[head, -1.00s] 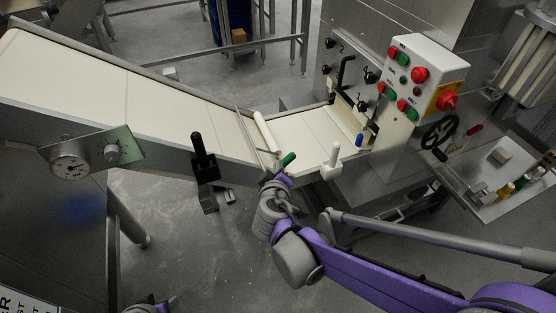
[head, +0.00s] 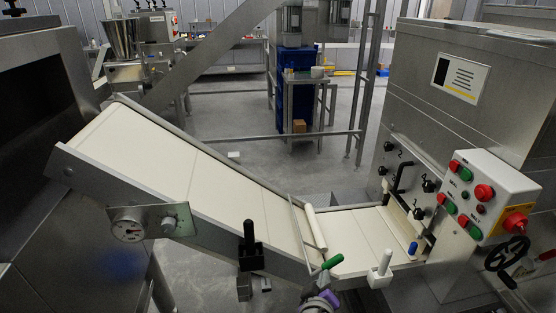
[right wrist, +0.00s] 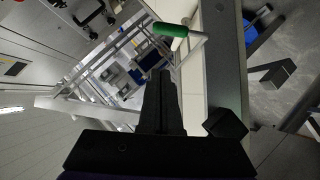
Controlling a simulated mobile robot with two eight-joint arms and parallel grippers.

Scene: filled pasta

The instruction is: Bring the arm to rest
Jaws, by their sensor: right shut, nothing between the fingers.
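My right gripper (head: 328,297) shows at the bottom edge of the head view, just below the green handle (head: 333,261) of the conveyor. Only its top, with a purple part, is in the picture; the rest of the arm is cut off. In the right wrist view the dark fingers (right wrist: 166,100) are together and hold nothing. The green handle (right wrist: 170,30) lies beyond the fingertips there, with a visible space between. My left gripper is not in view.
A cream conveyor belt (head: 225,205) slopes down to a flat section by the machine. A black handle (head: 250,250) and a white handle (head: 381,268) stick up along its near side. The control box (head: 488,195) is at the right. Open floor (head: 245,170) lies behind the belt.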

